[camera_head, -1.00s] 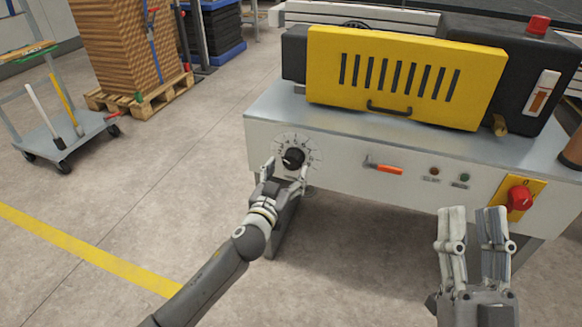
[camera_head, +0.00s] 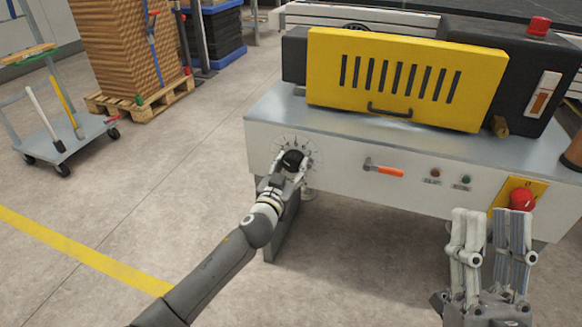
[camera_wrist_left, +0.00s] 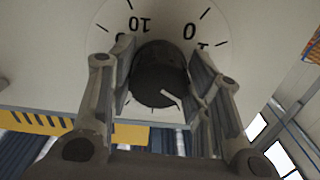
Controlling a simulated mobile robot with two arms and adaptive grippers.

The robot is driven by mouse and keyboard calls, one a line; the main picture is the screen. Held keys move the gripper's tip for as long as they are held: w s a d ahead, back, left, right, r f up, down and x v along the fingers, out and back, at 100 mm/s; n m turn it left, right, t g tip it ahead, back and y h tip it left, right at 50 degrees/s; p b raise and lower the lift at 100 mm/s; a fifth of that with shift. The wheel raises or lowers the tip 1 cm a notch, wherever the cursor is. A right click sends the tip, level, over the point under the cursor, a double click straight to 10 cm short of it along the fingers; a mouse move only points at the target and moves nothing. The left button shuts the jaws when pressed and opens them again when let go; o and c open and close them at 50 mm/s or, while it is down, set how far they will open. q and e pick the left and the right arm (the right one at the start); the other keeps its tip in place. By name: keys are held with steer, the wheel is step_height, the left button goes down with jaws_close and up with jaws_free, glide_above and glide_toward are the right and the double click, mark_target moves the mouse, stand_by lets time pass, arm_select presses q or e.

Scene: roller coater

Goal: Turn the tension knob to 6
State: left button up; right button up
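The tension knob (camera_head: 293,159) is a black round knob on a white numbered dial (camera_head: 311,145) at the left of the machine's front panel. My left gripper (camera_head: 291,168) is at the knob, one finger on each side. In the left wrist view the knob (camera_wrist_left: 158,78) sits between the finger pads, which appear to press on its sides. Its white mark points to the lower right of that view. The 10 and 0 show upside down at the top; the fingers hide much of the scale. My right gripper (camera_head: 490,228) is open and empty, at the lower right.
An orange-handled lever (camera_head: 385,170), small buttons and a red rotary switch (camera_head: 521,198) on a yellow plate are on the same panel. The yellow guard (camera_head: 400,80) stands above. Floor to the left is clear up to a trolley (camera_head: 75,138).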

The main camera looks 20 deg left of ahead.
arm_select(q)
steer(key=shift+c, duration=0.7)
steer(key=shift+m, duration=0.4)
steer(key=m+p, duration=0.2)
steer(key=m, duration=0.4)
steer(key=shift+a+r, duration=0.1)
steer(key=shift+r, duration=0.05)
steer(key=m+p, duration=0.2)
steer(key=m, duration=0.5)
steer(key=shift+m, duration=0.3)
steer(key=shift+m+p, duration=0.5)
steer(key=shift+m, duration=1.3)
arm_select(e)
steer(key=w+d+f+g+h, duration=0.1)
steer(key=w+f+g+h, duration=0.1)
steer(key=f+g, duration=0.4)
steer(key=w+f+g+h, duration=0.2)
steer(key=f+g, duration=0.5)
steer(key=f, duration=0.7)
steer(key=shift+d+h, duration=0.3)
steer(key=shift+d, duration=0.05)
steer(key=shift+w, duration=0.1)
arm_select(q)
steer(key=o, duration=1)
steer(key=shift+a+r, duration=0.1)
